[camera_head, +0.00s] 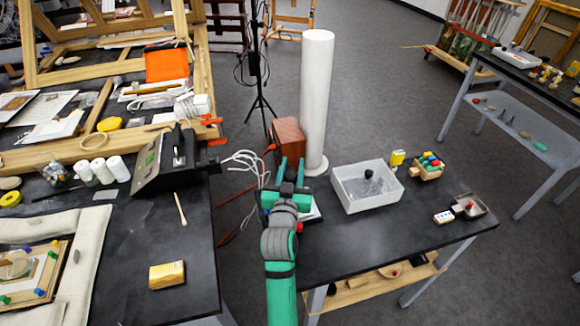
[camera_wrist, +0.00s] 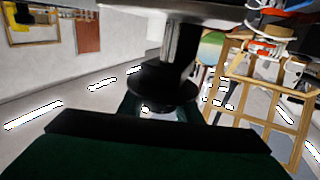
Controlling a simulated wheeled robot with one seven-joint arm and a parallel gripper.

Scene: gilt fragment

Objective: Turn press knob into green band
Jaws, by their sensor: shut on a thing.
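My gripper (camera_head: 291,166) is at the left end of the right-hand black table, its green fingers beside the reddish-brown wooden box. In the wrist view a round black knob (camera_wrist: 158,88) on a dark stem sits under a grey metal part (camera_wrist: 182,38). My gripper is shut on this knob, though the contact itself is largely hidden. A pale plate (camera_head: 314,209) shows partly from behind my gripper. The rest of the press is hidden by my arm. No green band or pointer on the press can be made out.
The brown box (camera_head: 289,137) and a tall white cylinder (camera_head: 316,95) stand just beyond my gripper. A white tub (camera_head: 366,196) is to the right. A black device (camera_head: 168,162) stands on the left table, with loose cables (camera_head: 244,161) across the gap.

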